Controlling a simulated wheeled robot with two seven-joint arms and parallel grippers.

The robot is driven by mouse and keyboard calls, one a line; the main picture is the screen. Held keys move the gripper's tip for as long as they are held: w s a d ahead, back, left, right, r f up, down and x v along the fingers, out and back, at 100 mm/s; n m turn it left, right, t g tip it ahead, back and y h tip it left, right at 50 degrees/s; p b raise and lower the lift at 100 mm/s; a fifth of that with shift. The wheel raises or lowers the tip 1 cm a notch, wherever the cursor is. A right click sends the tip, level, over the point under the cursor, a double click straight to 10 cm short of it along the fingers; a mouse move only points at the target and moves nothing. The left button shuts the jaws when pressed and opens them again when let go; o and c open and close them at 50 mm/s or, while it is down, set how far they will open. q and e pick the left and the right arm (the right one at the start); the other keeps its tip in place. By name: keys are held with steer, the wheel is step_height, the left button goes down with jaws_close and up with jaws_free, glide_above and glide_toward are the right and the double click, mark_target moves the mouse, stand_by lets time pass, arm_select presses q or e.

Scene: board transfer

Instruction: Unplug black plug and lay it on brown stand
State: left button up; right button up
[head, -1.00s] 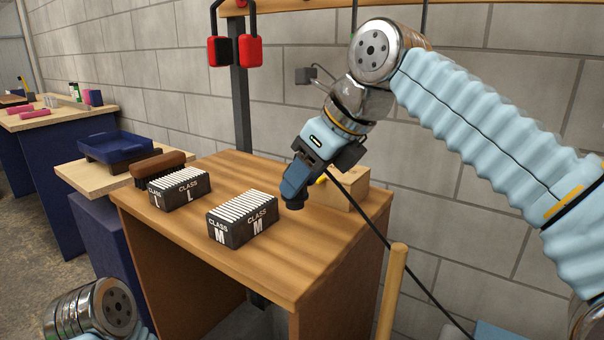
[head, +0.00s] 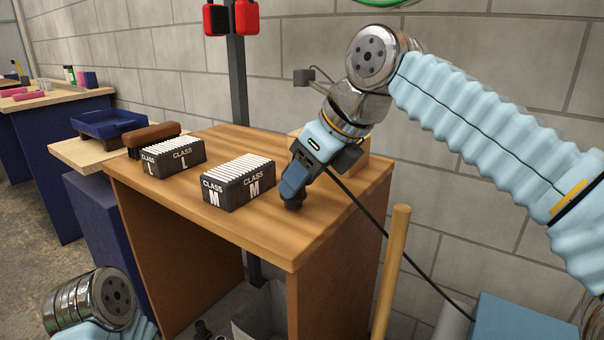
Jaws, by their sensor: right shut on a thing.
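My right gripper (head: 294,190) is shut on the black plug (head: 292,204), whose dark end shows just below the fingers. It is over the right part of the brown wooden table (head: 330,222), right of the class M box. I cannot tell whether the plug touches the top. A black cable (head: 372,218) runs from beside the gripper down to the lower right. A light brown wooden block (head: 358,168), perhaps the stand, is mostly hidden behind the gripper. My left gripper is not in view; only part of that arm shows at bottom left.
The class M box (head: 238,183) and class L box (head: 172,156) stand on the table. A brown brush (head: 151,135) and blue tray (head: 107,124) are further left. A wooden pole (head: 391,270) and blue box (head: 522,322) are at the lower right.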

steer(key=o, duration=1.2)
steer(key=shift+c, duration=0.2)
steer(key=p+v, duration=0.4)
steer(key=v, duration=0.9)
steer(key=shift+d+r, duration=0.15)
steer(key=shift+r, duration=0.2)
steer(key=shift+s, duration=0.15)
